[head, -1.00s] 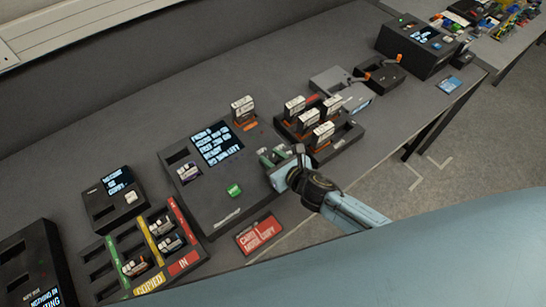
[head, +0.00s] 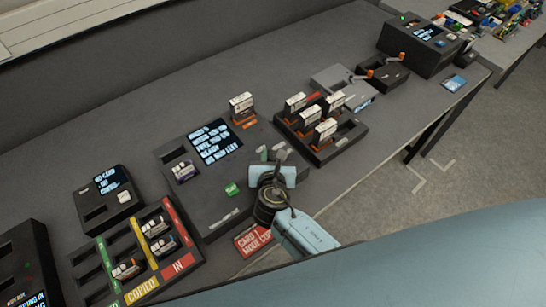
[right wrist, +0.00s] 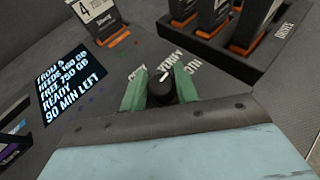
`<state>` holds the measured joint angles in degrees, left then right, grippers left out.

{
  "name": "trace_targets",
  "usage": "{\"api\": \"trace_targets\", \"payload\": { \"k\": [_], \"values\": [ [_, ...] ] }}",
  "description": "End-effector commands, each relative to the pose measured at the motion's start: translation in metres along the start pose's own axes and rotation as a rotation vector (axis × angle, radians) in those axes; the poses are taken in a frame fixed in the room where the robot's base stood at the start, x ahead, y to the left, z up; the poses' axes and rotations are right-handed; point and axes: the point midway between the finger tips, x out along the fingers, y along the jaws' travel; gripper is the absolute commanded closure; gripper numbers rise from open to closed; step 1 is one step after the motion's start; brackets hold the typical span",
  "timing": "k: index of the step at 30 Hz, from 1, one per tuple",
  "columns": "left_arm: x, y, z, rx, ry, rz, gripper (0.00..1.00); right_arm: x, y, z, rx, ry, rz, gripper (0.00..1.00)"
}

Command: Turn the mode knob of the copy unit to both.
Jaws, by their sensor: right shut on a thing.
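The copy unit (head: 205,205) is a dark grey sloped box with a lit text screen (head: 214,143) and a green button (head: 232,189). Its black mode knob (right wrist: 160,90) shows in the right wrist view, with a white pointer mark tilted up and right. Printed labels behind it are partly covered; "VERIFY" and the end of "BOTH" (right wrist: 193,65) can be made out. I cannot tell exactly which label the mark meets. My right gripper (right wrist: 160,84) is shut on the knob, one green finger on each side. It also shows in the head view (head: 271,153). My left gripper is not in view.
A drive rack (head: 350,145) with several upright drives stands close right of the gripper. One drive (head: 241,106) stands at the unit's back edge. A card tray (head: 170,283) and small reader (head: 106,210) are left. A red sign (head: 250,241) lies in front.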

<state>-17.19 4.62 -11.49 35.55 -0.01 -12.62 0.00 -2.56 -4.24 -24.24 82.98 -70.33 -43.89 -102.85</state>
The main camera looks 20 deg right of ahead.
Motion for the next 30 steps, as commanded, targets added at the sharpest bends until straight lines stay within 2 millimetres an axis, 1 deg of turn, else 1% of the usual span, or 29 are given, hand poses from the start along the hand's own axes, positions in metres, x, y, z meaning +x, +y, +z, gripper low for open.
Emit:
{"api": "trace_targets", "payload": {
  "k": [9, 24, 25, 27, 30],
  "values": [
    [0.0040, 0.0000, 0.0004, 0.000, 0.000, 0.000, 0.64, 0.0002, -0.0002, -0.0007, 0.043, 0.001, -0.108, 0.93],
    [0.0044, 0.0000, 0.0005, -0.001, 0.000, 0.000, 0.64, 0.0001, -0.0007, -0.0011, 0.052, 0.003, -0.127, 0.93],
    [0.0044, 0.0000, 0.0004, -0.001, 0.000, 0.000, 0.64, 0.0002, -0.0007, -0.0011, 0.052, 0.003, -0.127, 0.69],
    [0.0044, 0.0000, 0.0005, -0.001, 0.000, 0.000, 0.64, 0.0002, -0.0007, -0.0011, 0.051, 0.003, -0.126, 0.59],
    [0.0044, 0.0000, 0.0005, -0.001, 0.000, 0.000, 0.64, 0.0002, -0.0005, -0.0009, 0.051, 0.002, -0.126, 0.49]
  ]
}}
